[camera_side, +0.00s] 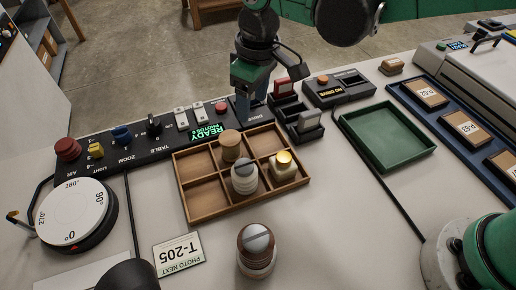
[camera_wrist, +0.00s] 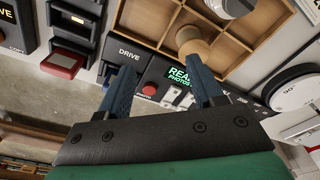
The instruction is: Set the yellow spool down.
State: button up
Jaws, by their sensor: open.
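The yellow-topped spool (camera_side: 283,159) has a cream body and stands upright in the front right compartment of the wooden divided tray (camera_side: 212,213). I cannot make it out in the wrist view. My gripper (camera_side: 250,112) is behind the tray, above the black control panel, apart from the yellow spool. In the wrist view its two blue fingers (camera_wrist: 163,85) are spread with nothing between them. The tray also shows there (camera_wrist: 262,38).
A tan wooden spool (camera_side: 229,141) and a grey-topped spool (camera_side: 244,178) stand in the tray's middle compartments. Another grey-topped spool (camera_side: 257,250) stands on the table in front. The green tray (camera_side: 388,138) at right is empty. Small switch boxes (camera_side: 305,125) sit near my gripper.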

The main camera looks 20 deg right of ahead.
aim_at(230, 138)
jog(key=shift+n+g+h, duration=0.3)
jog(key=shift+n+g, duration=0.2)
jog(key=shift+n, duration=0.2)
jog(key=a+f, duration=0.2)
jog(key=a, duration=0.1)
jog(key=a+f, duration=0.1)
jog(key=shift+s+a+f, duration=0.2)
jog(key=shift+s+f, duration=0.05)
jog(key=shift+s, duration=0.05)
jog(key=shift+a+f, duration=0.1)
jog(key=shift+f, duration=2.8)
grip_shut()
jog(key=shift+r, duration=0.1)
